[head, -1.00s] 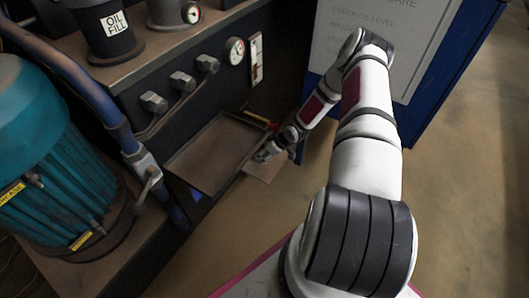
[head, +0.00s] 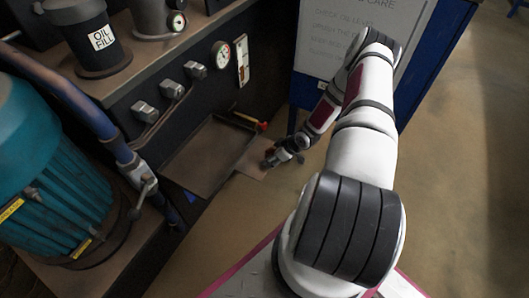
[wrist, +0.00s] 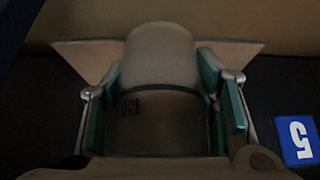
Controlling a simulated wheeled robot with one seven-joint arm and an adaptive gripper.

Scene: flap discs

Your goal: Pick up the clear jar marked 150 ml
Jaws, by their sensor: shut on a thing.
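The clear jar (wrist: 160,60) is between the fingers of my gripper (wrist: 163,105) in the wrist view. Dark print shows on its side, too dim and blurred to read surely. The teal-padded fingers touch it left and right, shut on it. In the head view my gripper (head: 271,158) is small and low, at the right of the open metal tray, over a tan square board (head: 253,160). The jar cannot be made out there.
The metal tray (head: 166,163) juts from the dark machine. A red-and-yellow item (head: 250,122) lies at its far corner. A teal motor (head: 50,170) stands left, a blue-framed sign board (head: 345,45) behind. A blue card marked 5 (wrist: 297,140) shows at right in the wrist view.

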